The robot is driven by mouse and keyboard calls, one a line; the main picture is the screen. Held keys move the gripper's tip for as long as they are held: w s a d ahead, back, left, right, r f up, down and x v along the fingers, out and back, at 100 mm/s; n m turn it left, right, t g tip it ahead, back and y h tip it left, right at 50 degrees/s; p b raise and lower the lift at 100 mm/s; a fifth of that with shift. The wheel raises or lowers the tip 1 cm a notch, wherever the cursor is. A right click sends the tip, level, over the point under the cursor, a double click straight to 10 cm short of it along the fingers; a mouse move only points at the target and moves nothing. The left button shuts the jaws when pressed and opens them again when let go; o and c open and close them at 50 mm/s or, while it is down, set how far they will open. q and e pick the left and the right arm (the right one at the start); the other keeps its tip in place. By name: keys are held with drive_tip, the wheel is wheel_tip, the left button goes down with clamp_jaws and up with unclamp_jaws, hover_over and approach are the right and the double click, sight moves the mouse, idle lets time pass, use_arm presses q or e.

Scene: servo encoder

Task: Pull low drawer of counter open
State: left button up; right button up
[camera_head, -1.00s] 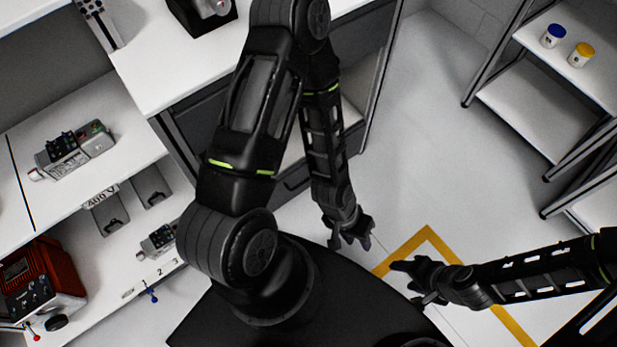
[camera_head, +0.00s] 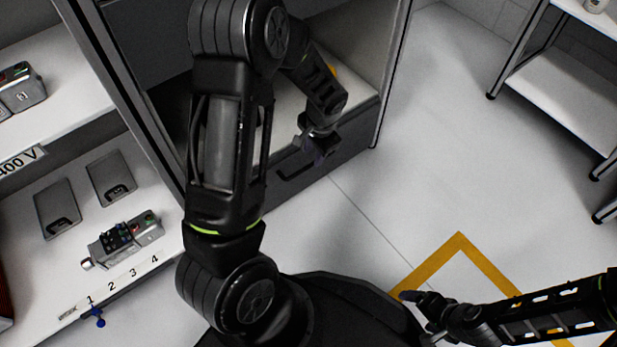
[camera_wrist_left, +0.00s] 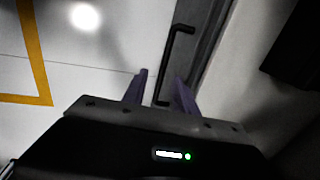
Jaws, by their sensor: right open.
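The low drawer (camera_head: 352,132) of the counter is a dark grey front near the floor, and it looks shut. Its black bar handle (camera_head: 297,172) shows below my left gripper (camera_head: 316,152) in the head view. In the left wrist view the handle (camera_wrist_left: 176,62) stands out from the drawer front, its near end in line with the gap between my left fingers (camera_wrist_left: 162,88). The left fingers are apart, with nothing gripped; I cannot tell whether they are around the handle. My right gripper (camera_head: 422,312) is open and empty above the floor at the lower right.
Above the drawer is an open white compartment with a yellow thing (camera_head: 333,70) partly hidden by my left arm. A workbench with a grey device (camera_head: 122,238) stands at the left. A shelf rack (camera_head: 570,98) stands at the right. The floor between is clear.

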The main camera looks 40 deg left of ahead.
sight(308, 166)
use_arm(q)
drive_tip(key=shift+w+a, duration=0.1)
drive_tip(key=shift+a, duration=0.3)
use_arm(e)
drive_tip(key=shift+f, duration=0.25)
use_arm(q)
drive_tip(key=f+b, duration=0.1)
drive_tip(key=f, duration=0.1)
drive_tip(key=a+f+b, duration=0.1)
drive_tip(key=f, duration=0.2)
drive_tip(key=f+b, duration=0.1)
drive_tip(key=f, duration=0.1)
drive_tip(key=shift+w+a+f+b, duration=0.2)
drive_tip(key=shift+f+b, duration=0.1)
drive_tip(key=shift+f, duration=0.05)
use_arm(e)
drive_tip(key=f, duration=0.3)
drive_tip(key=shift+w+f, duration=0.1)
drive_tip(key=shift+w, duration=0.25)
use_arm(q)
clamp_jaws()
use_arm(e)
drive_tip(key=shift+d, duration=0.1)
